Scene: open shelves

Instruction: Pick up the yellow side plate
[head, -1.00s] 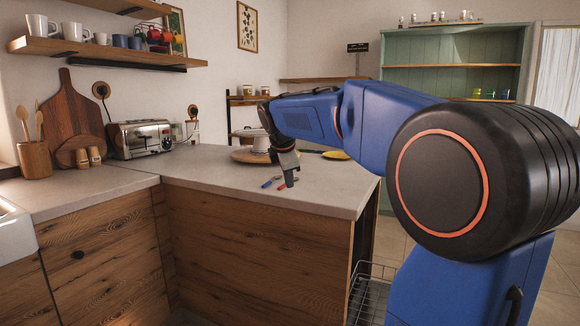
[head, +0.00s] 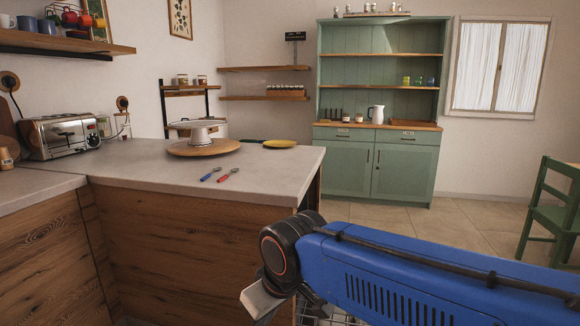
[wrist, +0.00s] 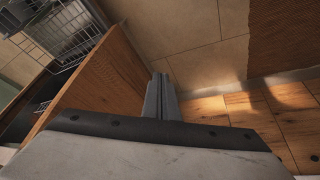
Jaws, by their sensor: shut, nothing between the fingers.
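The yellow side plate (head: 280,144) lies flat near the far right edge of the counter (head: 140,163) in the head view. A dark green item, too small to make out, lies just left of it. In the wrist view my gripper (wrist: 161,92) is shut and empty, its fingers close together above the floor. In the head view my arm's end hangs low in front of the counter's right end, well nearer than the plate. The plate is not in the wrist view.
A round wooden board (head: 203,147) with a white stand (head: 200,131) is left of the plate. A blue-handled utensil (head: 211,174) and a red-handled one (head: 228,174) lie in front. A wire rack (wrist: 75,42) is below the counter. A green hutch (head: 375,165) stands behind.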

